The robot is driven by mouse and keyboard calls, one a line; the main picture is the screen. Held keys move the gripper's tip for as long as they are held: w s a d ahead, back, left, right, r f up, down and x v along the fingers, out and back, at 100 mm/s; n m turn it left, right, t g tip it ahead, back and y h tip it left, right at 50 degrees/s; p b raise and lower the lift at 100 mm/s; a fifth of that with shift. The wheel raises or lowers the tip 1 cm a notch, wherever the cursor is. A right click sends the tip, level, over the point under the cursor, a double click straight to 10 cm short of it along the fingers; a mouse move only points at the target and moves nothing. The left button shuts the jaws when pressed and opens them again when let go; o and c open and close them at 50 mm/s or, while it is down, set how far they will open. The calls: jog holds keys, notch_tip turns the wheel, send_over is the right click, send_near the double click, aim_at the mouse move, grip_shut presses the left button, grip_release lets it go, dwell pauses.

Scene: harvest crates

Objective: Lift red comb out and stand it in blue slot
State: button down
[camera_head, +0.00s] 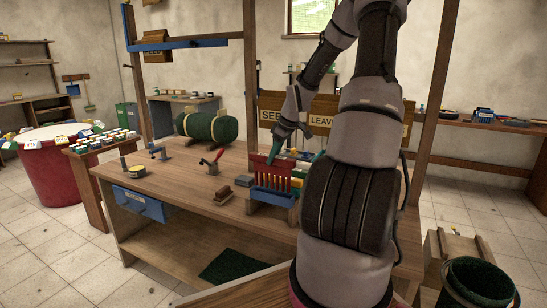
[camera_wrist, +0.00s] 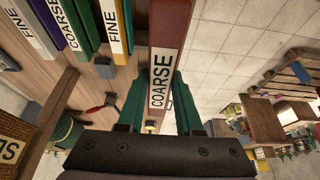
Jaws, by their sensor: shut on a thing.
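My gripper (camera_wrist: 154,105) is shut on the red comb, its two green fingers on either side of it. In the wrist view the red comb (camera_wrist: 170,25) has a white label reading COARSE and stands nearer the camera than the other combs. In the head view my gripper (camera_head: 292,155) is over the rack on the bench, with the red comb (camera_head: 262,168) beneath it. The rack (camera_head: 271,197) has a blue front part. I cannot tell whether the comb's lower edge is clear of the rack. The blue slot's opening cannot be made out.
Other combs labelled FINE and COARSE (camera_wrist: 70,30) stand in a row left of the red one in the wrist view. A green roll (camera_head: 208,127) is behind.

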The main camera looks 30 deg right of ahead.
aim_at(286, 158)
jog(key=shift+f, duration=5.8)
jog(key=c, duration=0.5)
grip_release()
jog(key=v, duration=1)
jog(key=shift+s+d+r, duration=0.1)
jog(key=shift+s+r, duration=0.1)
jog(key=shift+r, duration=0.15)
jog(key=s+a+r+m+t, duration=0.1)
jog(key=s+a+r+m, duration=0.3)
jog(key=r, duration=0.5)
jog(key=s+a+r+m+t, duration=0.1)
jog(key=s+a+r+m, duration=0.3)
jog(key=s+a+r, duration=0.4)
jog(key=s+a+r+m+t, duration=0.1)
jog(key=s+a+r+m, duration=0.2)
jog(key=s+a+r, duration=0.3)
jog(key=s+r, duration=0.5)
jog(key=shift+s+a+m+t+h, duration=0.2)
jog(key=shift+m+t+h, duration=0.1)
jog(key=shift+m, duration=0.1)
